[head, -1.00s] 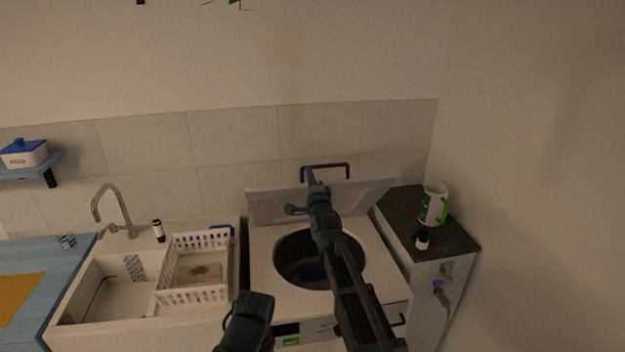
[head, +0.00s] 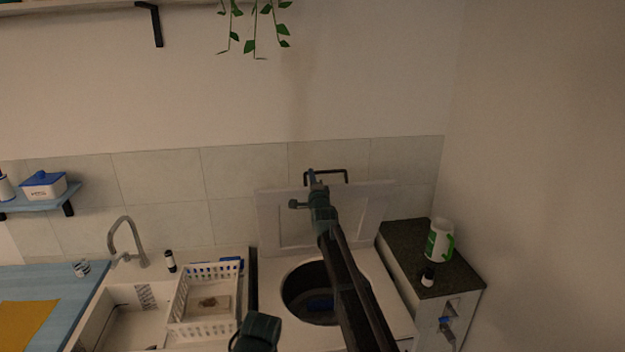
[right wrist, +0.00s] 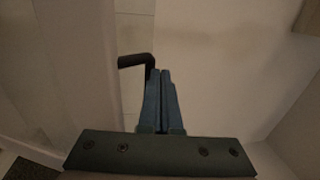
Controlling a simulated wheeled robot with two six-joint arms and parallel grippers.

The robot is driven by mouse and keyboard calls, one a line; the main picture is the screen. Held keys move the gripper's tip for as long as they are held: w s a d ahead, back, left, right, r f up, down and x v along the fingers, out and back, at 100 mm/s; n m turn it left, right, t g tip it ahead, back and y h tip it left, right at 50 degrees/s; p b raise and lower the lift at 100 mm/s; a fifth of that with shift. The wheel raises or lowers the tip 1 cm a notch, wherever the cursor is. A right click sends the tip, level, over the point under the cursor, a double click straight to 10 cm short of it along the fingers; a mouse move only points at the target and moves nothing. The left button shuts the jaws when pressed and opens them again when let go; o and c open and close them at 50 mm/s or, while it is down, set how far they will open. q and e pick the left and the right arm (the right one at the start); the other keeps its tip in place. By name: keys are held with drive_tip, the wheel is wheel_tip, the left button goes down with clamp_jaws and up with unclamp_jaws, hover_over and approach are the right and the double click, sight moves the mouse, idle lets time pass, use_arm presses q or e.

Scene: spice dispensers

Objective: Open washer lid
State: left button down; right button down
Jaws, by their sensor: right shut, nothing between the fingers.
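The washer (head: 273,300) stands in the middle of the head view with its round drum opening (head: 298,293) uncovered. Its pale lid (head: 270,217) stands raised at the back, close to the tiled wall. A dark bar handle (head: 337,171) is at the lid's top edge; part of it also shows in the right wrist view (right wrist: 133,60). My right gripper (head: 311,174) is shut and empty at the left part of the handle. In the right wrist view its blue fingers (right wrist: 160,78) are together beside the handle's bend; I cannot tell whether they touch it. My left gripper's fingers are not visible.
A sink with a white dish rack (head: 205,300) and a tap (head: 127,240) lies left of the washer. A dark-topped cabinet (head: 408,243) with a white-green container (head: 439,242) and a small bottle (head: 428,277) stands right. A wall shelf (head: 62,194) is far left.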

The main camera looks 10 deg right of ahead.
idle(0.4)
